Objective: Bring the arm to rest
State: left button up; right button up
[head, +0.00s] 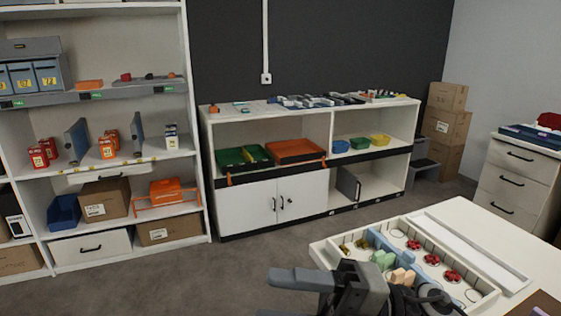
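My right gripper (285,295) shows at the bottom middle, its arm coming in from the right. Its two grey fingers point left with a gap of bare floor between them. It is open and I see nothing held in it. It is in front of the near left corner of the white table. The lower finger is partly cut off by the bottom edge. My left gripper is not in view.
A white table (457,212) at the lower right bears a sectioned tray (322,252) with red, green and blue parts. A white shelf unit (197,130) stands left, a low cabinet (245,205) at the back, drawers (515,172) right. Grey floor (190,280) is clear.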

jog(key=w+d+f+m+t+h, duration=0.3)
jog(key=d+f+m+t+h, duration=0.45)
jog(key=m, duration=0.65)
jog(key=w+d+f+m+t+h, duration=0.25)
jog(key=f+m+t+h, duration=0.3)
jog(key=m+t, duration=0.7)
jog(key=s+d+f+m+g+h, duration=0.1)
jog(key=s+f+m+g, duration=0.3)
jog(key=f, duration=0.4)
jog(key=s+d+f+m+g+h, duration=0.2)
jog(key=s+f+m+g+h, duration=0.1)
jog(key=s+f, duration=0.3)
notch_tip(320, 180, down, 3)
jog(key=shift+s+d+r+m+g+h, duration=0.1)
jog(key=shift+s+d+m+g+h, duration=0.2)
jog(key=shift+g, duration=0.4)
jog(key=shift+a, duration=0.1)
